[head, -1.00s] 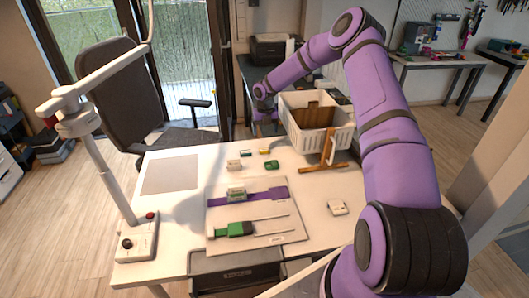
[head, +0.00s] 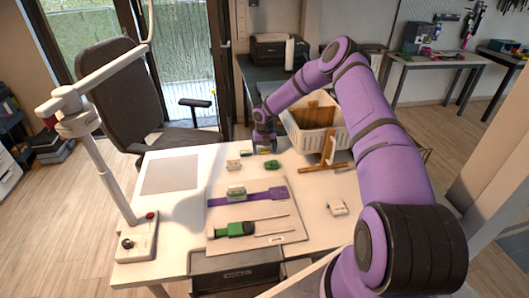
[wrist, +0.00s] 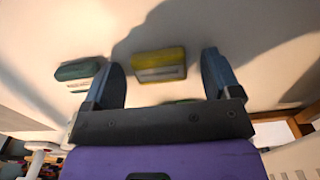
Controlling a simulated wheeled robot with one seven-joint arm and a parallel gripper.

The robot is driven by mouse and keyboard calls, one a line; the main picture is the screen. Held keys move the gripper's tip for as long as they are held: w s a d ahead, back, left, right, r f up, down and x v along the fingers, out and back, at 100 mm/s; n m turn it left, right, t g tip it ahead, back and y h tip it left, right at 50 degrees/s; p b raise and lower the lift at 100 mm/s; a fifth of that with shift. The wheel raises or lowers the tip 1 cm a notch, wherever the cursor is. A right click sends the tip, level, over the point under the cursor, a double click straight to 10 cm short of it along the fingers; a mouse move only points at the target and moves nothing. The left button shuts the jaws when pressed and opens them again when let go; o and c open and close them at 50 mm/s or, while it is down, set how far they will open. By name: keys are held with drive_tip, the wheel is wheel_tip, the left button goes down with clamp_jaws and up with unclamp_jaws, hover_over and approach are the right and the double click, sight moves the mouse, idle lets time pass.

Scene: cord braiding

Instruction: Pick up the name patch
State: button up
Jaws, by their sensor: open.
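A small yellow piece with a pale label strip (wrist: 159,65) lies on the white table in the wrist view, between my gripper's fingertips. It may be the name patch, but I cannot read any lettering. My gripper (wrist: 163,62) is open, one finger on each side of the yellow piece, with nothing held. A teal piece with a similar pale strip (wrist: 80,70) lies just outside the left finger. In the head view my gripper (head: 264,148) is low over the table's far edge and hides part of the yellow piece (head: 265,153).
A white basket (head: 325,140) and a wooden stand (head: 325,168) are right of my gripper. A green piece (head: 271,165) and a beige piece (head: 233,165) lie nearer. A board (head: 285,232) with a purple strap is in front. A lamp post stands at left.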

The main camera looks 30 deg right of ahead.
drive_tip(key=c, duration=1)
drive_tip(key=shift+r, duration=0.15)
